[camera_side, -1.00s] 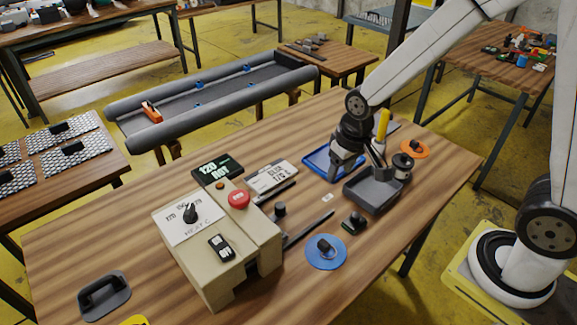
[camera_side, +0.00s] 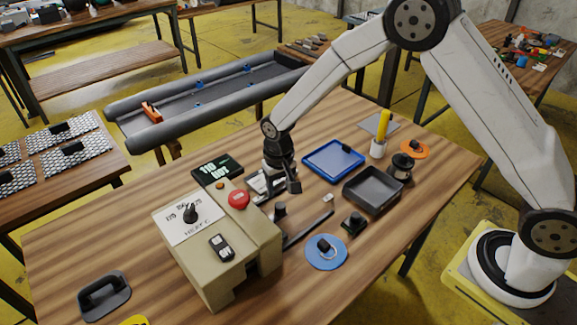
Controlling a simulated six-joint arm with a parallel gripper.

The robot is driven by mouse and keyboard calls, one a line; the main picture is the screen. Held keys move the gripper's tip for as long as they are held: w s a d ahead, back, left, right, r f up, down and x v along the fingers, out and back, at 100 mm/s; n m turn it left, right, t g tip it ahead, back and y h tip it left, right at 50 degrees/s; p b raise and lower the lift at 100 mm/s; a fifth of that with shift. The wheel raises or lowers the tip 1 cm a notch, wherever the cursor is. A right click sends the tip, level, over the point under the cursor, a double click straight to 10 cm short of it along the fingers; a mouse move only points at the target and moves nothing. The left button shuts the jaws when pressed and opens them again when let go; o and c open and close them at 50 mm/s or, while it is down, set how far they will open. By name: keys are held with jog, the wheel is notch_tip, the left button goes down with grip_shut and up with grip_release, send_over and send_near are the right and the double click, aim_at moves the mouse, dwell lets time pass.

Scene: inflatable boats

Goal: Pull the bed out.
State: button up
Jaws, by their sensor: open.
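The beige heat press (camera_side: 215,245) stands on the wooden table, with a HEAT dial (camera_side: 190,212) and a red button (camera_side: 239,199) on top. Two dark rails (camera_side: 309,230) run out from its right side. A black knob (camera_side: 280,210) stands between them, close to the press; I take it to be the bed's handle. The bed itself is hidden inside the press or too dark to make out. My gripper (camera_side: 291,186) is open and empty, pointing down just behind and right of the knob, apart from it as far as I can see. It partly covers a grey label plate (camera_side: 262,186).
A small display (camera_side: 217,170) stands behind the press. A blue tray (camera_side: 333,161), a dark grey tray (camera_side: 372,190), a yellow-handled tool in a cup (camera_side: 382,135) and a blue disc (camera_side: 326,252) with a knob lie to the right.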

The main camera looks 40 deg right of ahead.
aim_at(280, 205)
jog(key=shift+f, duration=0.1)
jog(key=shift+f, duration=3.75)
grip_shut()
